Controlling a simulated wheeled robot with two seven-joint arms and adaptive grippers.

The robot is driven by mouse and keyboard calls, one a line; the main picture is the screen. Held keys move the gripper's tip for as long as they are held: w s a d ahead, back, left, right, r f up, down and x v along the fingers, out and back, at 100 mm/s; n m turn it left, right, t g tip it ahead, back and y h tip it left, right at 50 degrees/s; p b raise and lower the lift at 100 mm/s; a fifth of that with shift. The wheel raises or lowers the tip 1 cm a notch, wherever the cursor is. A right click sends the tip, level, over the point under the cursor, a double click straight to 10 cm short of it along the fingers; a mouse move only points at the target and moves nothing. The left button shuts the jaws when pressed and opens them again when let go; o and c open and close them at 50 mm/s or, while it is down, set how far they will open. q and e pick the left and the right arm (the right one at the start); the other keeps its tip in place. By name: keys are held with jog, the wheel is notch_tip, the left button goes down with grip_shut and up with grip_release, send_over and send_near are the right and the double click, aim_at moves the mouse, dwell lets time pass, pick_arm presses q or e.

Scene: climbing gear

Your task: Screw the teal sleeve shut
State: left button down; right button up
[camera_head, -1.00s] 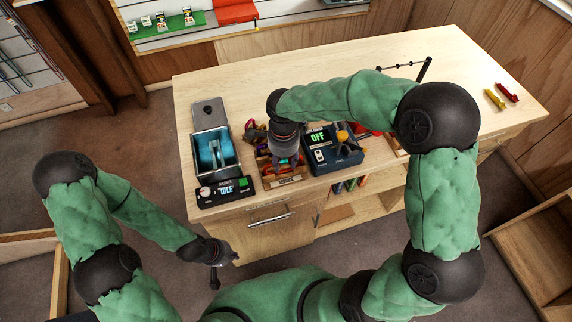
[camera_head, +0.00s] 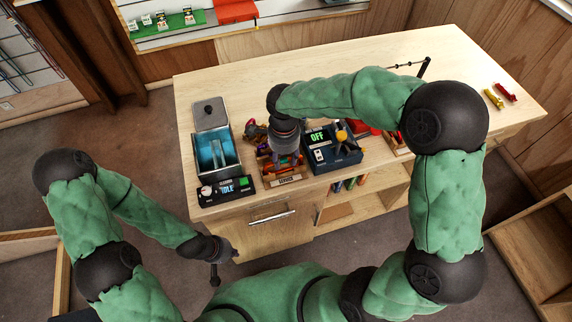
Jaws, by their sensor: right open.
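My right gripper (camera_head: 286,158) points down over a wooden tray (camera_head: 289,180) of carabiners at the table's front edge. It is open, though its fingers are small and partly hidden by the wrist. Red and orange carabiners show around it. I cannot make out the teal sleeve; the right wrist and gripper cover the middle of the tray. My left gripper (camera_head: 216,272) hangs in front of the table, left of the drawer, away from the tray. Its fingers are too dark and small to tell whether they are open.
A box with a blue-lit inside and raised lid (camera_head: 216,153) stands left of the tray, behind a panel reading IDLE (camera_head: 226,188). A dark blue device reading OFF (camera_head: 332,148) stands close on the right. Yellow and red pieces (camera_head: 494,98) lie far right.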

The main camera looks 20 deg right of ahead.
jog(key=shift+s, duration=0.95)
jog(key=shift+f+b, duration=0.15)
jog(key=shift+b, duration=0.2)
jog(key=shift+f+b, duration=0.9)
jog(key=shift+f, duration=0.35)
jog(key=shift+w, duration=1.25)
